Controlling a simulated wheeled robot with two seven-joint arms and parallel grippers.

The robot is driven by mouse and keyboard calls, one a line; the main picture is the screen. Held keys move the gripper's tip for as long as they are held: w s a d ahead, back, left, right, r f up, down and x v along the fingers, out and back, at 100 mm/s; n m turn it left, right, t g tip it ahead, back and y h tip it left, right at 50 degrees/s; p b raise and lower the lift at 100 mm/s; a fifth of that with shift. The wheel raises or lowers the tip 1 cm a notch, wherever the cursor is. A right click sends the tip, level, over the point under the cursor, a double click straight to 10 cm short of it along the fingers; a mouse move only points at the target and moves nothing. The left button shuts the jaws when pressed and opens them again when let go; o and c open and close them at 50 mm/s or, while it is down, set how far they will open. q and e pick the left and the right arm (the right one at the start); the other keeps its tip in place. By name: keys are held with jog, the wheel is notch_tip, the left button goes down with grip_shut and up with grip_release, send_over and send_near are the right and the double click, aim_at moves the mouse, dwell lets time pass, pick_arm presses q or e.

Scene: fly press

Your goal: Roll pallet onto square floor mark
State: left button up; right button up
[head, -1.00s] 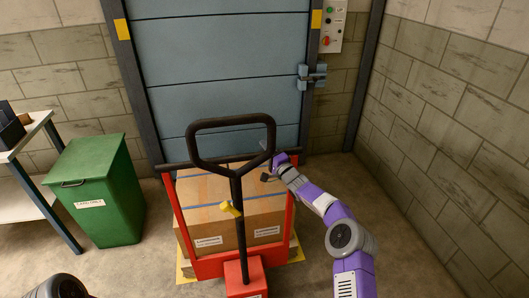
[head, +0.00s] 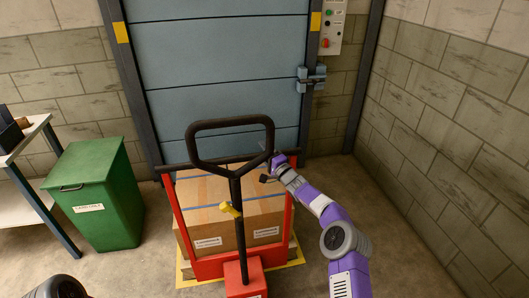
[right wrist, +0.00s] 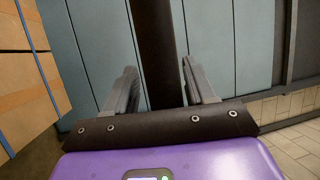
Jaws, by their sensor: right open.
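A red pallet truck (head: 208,267) with a black loop handle (head: 196,126) stands in the middle of the head view. Cardboard boxes (head: 215,218) sit on its pallet (head: 187,270), in front of a blue shutter door. Yellow edges of the square floor mark (head: 187,283) show around the pallet's base; most of the mark is hidden. My right gripper (head: 272,168) is beside the handle's right side. In the right wrist view its fingers (right wrist: 158,72) are open on either side of a dark bar (right wrist: 158,45); contact cannot be told. My left gripper is out of view.
A green bin (head: 105,190) stands left of the truck, beside a table (head: 22,200). A grey block wall (head: 450,110) is on the right, with some bare floor (head: 400,255) before it. A control box (head: 332,28) and latch (head: 312,78) are by the door.

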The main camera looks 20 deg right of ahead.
jog(key=shift+d+r, duration=0.1)
jog(key=shift+r, duration=0.15)
jog(key=p+v, duration=0.1)
jog(key=v, duration=0.6)
jog(key=shift+s+f, duration=0.25)
jog(key=shift+f, duration=0.05)
